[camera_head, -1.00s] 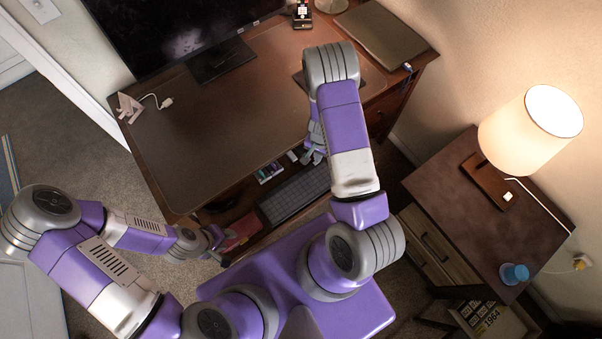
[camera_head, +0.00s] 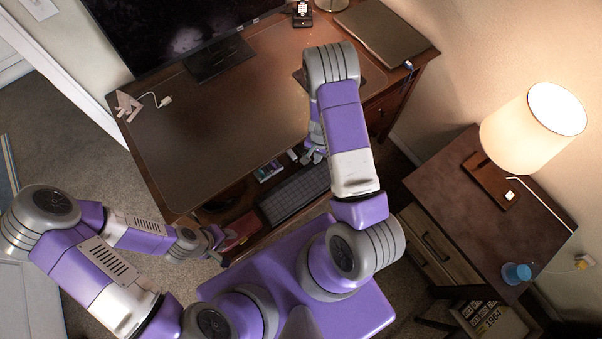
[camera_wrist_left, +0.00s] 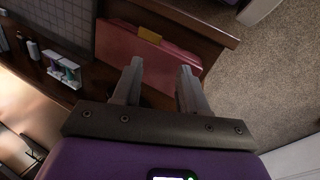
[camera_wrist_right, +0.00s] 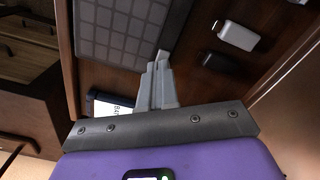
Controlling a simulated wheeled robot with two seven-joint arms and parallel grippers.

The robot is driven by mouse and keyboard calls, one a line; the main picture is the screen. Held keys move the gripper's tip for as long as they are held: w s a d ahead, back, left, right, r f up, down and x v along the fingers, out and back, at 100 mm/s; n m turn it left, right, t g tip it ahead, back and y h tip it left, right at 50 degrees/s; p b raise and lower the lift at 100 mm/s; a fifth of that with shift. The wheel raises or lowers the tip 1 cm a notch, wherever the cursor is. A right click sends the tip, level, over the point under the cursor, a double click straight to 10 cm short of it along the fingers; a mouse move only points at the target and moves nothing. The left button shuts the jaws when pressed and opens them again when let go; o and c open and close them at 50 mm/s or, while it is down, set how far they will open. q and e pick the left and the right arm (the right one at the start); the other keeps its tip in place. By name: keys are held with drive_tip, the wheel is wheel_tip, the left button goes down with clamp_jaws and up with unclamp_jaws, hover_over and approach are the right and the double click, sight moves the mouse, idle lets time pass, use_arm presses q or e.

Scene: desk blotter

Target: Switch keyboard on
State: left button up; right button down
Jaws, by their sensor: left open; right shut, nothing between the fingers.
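The dark grey keyboard (camera_head: 295,193) lies in an open drawer or tray at the front of the desk, below my right arm. Its keys also show at the top left of the right wrist view (camera_wrist_right: 118,30). I cannot make out a power switch. My right gripper (camera_head: 313,153) is shut and empty near the keyboard's far right end. In the right wrist view its fingertips (camera_wrist_right: 162,58) are together beside the keyboard's edge. My left gripper (camera_head: 221,240) is open and empty left of the keyboard, over a red folder (camera_wrist_left: 118,48); its fingers (camera_wrist_left: 160,72) are apart.
A white stick-like item (camera_wrist_right: 238,36) and a dark one (camera_wrist_right: 220,63) lie beside the keyboard. A phone-like item (camera_wrist_right: 100,107) is near my right gripper.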

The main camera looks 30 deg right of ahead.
use_arm(q)
drive_tip(key=shift+f, duration=0.25)
use_arm(e)
drive_tip(key=shift+f, duration=0.3)
use_arm(q)
drive_tip(key=shift+r, duration=0.1)
use_arm(e)
drive_tip(key=shift+r, duration=0.1)
drive_tip(key=shift+r+p, duration=2.75)
drive_tip(key=shift+r, duration=0.75)
use_arm(q)
wheel_tip(320, 180, up, 6)
drive_tip(key=shift+f, duration=0.2)
